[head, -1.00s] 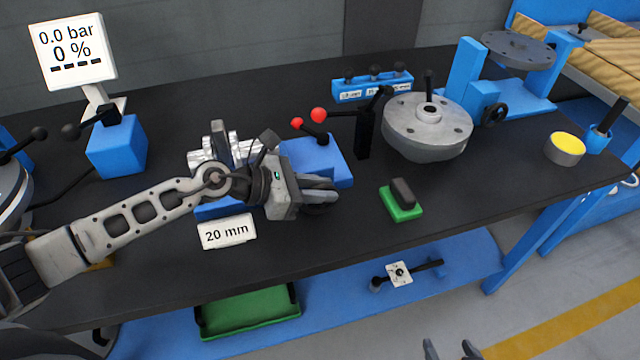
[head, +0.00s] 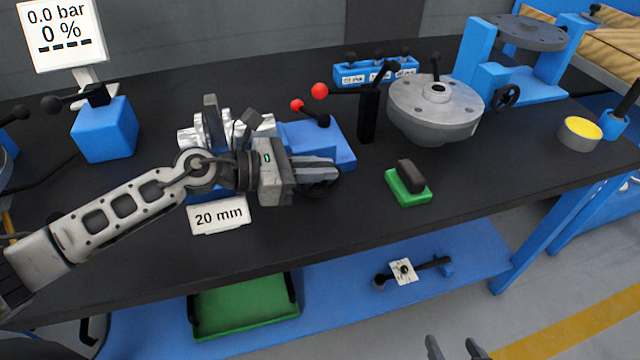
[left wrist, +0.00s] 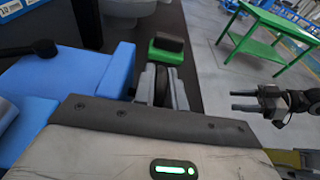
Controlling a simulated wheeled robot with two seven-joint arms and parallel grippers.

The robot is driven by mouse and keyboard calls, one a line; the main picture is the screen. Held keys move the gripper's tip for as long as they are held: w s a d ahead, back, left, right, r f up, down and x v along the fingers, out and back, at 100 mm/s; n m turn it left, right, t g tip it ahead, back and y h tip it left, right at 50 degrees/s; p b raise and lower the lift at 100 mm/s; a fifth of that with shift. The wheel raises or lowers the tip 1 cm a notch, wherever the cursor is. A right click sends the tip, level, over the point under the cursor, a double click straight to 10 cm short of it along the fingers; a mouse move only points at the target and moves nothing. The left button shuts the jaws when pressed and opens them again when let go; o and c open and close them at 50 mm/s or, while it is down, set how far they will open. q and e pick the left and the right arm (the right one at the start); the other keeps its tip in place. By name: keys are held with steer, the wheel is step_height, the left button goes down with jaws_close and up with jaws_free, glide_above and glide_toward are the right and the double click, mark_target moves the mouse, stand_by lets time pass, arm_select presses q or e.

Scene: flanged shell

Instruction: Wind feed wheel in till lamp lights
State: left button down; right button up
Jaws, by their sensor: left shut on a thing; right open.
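The feed wheel (head: 320,189) is a dark wheel at the front right of a blue and silver machine (head: 318,143) on the black bench. My left gripper (head: 334,172) is shut on this wheel and hides most of it. In the left wrist view the dark wheel (left wrist: 161,84) shows between the two grey fingers (left wrist: 163,90). My right gripper (head: 455,350) is open and empty at the bottom edge, clear of the bench; it also shows in the left wrist view (left wrist: 240,101). I cannot make out which thing is the lamp, or whether it is lit.
A display (head: 64,32) reads 0.0 bar and 0 %. A "20 mm" card (head: 219,215) stands before the machine. A green block with a dark top (head: 408,187), a lever post (head: 368,114) and a flanged shell (head: 434,105) stand to the right. The front bench middle is clear.

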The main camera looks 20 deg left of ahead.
steer(key=shift+w+a+f, duration=0.1)
steer(key=shift+f, duration=0.05)
arm_select(q)
steer(key=c, duration=1.7)
jaws_free()
steer(key=v, duration=0.1)
steer(key=b+v, duration=0.1)
steer(key=v, duration=0.1)
steer(key=b+v, duration=0.1)
steer(key=shift+s+a+f, duration=0.2)
steer(key=shift+a+f, duration=0.15)
steer(key=b+v, duration=0.1)
steer(key=v, duration=0.9)
steer(key=shift+s+r, duration=0.15)
steer(key=shift+s+a+r, duration=0.15)
steer(key=shift+s+a, duration=0.15)
steer(key=shift+a, duration=0.2)
arm_select(e)
steer(key=shift+a+f+t, duration=0.1)
steer(key=shift+f+t, duration=0.2)
steer(key=shift+f, duration=0.25)
